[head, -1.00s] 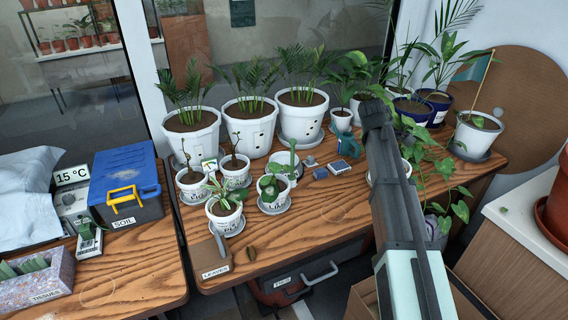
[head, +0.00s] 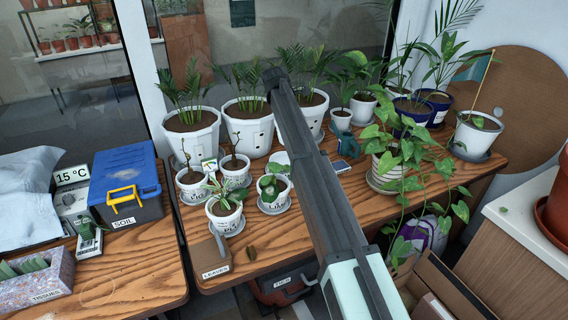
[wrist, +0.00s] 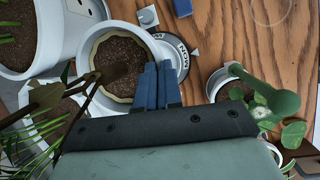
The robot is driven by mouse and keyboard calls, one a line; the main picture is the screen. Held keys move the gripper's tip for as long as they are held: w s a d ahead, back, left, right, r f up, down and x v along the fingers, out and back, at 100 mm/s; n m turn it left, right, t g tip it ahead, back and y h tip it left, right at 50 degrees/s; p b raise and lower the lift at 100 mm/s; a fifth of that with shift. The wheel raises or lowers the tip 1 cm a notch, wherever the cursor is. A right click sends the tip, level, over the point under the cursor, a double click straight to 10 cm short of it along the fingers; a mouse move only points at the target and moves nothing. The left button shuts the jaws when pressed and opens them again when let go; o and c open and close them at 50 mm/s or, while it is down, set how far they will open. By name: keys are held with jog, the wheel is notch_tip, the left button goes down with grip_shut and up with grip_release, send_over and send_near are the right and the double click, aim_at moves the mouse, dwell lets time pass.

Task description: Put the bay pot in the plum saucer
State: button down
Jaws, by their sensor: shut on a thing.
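My gripper's blue fingers (wrist: 160,85) are shut on the rim of a pale round pot (wrist: 125,50) filled with dark soil. No name shows on this pot, so I cannot tell from its label that it is the bay pot. Beneath and beside it lies a grey saucer (wrist: 179,45) with a partly covered, rotated label, which I cannot read as plum. The held pot overlaps the saucer from above; whether they touch is unclear. In the head view my arm hides the fingers and most of this spot; a bit of white (head: 275,158) shows beside the arm.
Small potted plants stand close by: a twiggy one (head: 235,172) to the left and a leafy one (head: 273,192) in front. Large white palm pots (head: 250,128) stand behind. A trailing plant's pot (head: 376,178) is at the right. Bare wood (head: 245,275) lies in front.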

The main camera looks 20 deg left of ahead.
jog(key=shift+w+a+f, duration=0.1)
jog(key=shift+a, duration=0.75)
jog(key=shift+f, duration=0.35)
notch_tip(320, 180, down, 9)
jog(key=c, duration=1.3)
grip_release()
jog(key=shift+r, duration=0.1)
jog(key=v, duration=1.1)
jog(key=shift+s+r, duration=0.25)
jog(key=shift+r, duration=0.1)
